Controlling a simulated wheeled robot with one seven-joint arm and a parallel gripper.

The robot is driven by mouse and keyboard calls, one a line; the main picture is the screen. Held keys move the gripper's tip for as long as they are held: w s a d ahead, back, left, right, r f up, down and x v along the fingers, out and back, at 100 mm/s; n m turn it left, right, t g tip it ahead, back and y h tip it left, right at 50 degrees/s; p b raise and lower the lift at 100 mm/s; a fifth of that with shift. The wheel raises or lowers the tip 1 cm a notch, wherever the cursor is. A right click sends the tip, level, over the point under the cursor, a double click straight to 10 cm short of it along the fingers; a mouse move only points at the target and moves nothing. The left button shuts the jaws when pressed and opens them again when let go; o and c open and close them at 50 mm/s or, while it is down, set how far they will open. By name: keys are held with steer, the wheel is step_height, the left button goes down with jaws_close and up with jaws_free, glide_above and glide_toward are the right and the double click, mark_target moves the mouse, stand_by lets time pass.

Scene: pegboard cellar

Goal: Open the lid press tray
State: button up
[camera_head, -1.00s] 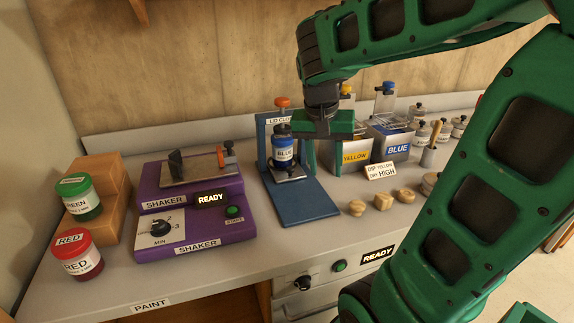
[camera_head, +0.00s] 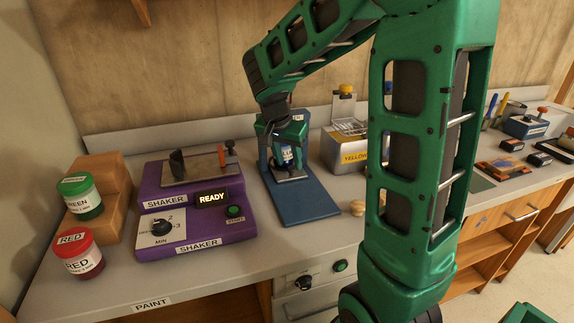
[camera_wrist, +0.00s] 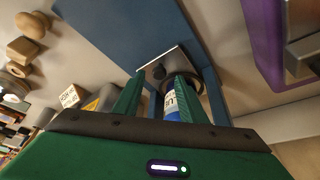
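The lid press is a blue stand with a flat blue base (camera_head: 308,203). Its metal tray plate (camera_head: 292,176) is at the foot of the uprights and also shows in the wrist view (camera_wrist: 155,57). A blue-labelled jar (camera_head: 287,156) stands at the plate, partly hidden by my gripper. My gripper (camera_head: 287,150) points down at the press. In the wrist view my gripper's fingers (camera_wrist: 159,78) are apart. A small dark knob (camera_wrist: 158,72) on the plate shows between their tips, with the jar (camera_wrist: 171,104) behind; contact cannot be told.
A purple shaker (camera_head: 195,215) stands left of the press. My arm hides much of the right side.

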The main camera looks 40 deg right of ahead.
steer(key=shift+x, duration=1.1)
